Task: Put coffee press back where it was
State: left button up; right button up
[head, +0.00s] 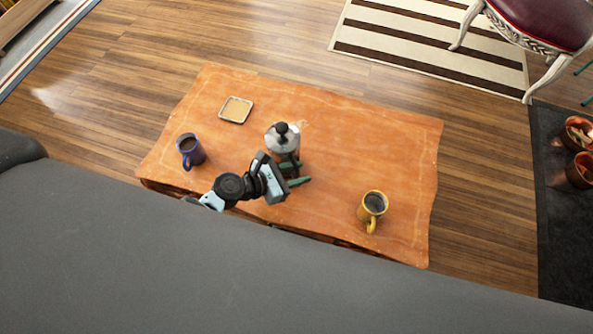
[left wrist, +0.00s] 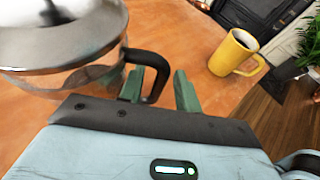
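The coffee press (head: 284,142), with a silver lid, black knob, glass body and black handle, is near the middle of the orange table (head: 340,130). It looks upright; its base is hidden. In the left wrist view the press (left wrist: 75,40) fills the upper left, with its handle (left wrist: 152,62) toward my gripper. My left gripper (head: 294,176) is at the near side of the press. Its green fingers (left wrist: 160,90) are apart, with the lower handle between them and a visible gap. A small square tan coaster (head: 236,110) lies empty at the table's back left. My right gripper is not in view.
A dark blue mug (head: 191,150) stands at the table's left. A yellow mug (head: 373,204) stands at the right front, also in the left wrist view (left wrist: 234,53). A grey sofa (head: 250,265) lines the near side. The table's back right is clear.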

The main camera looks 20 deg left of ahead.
pick_arm(q)
jog(key=shift+r, duration=0.1)
jog(key=shift+s+a+r, duration=0.15)
jog(key=p+v, duration=0.2)
jog(key=v, duration=0.9)
jog(key=shift+s+a, duration=0.2)
jog(key=shift+s, duration=0.1)
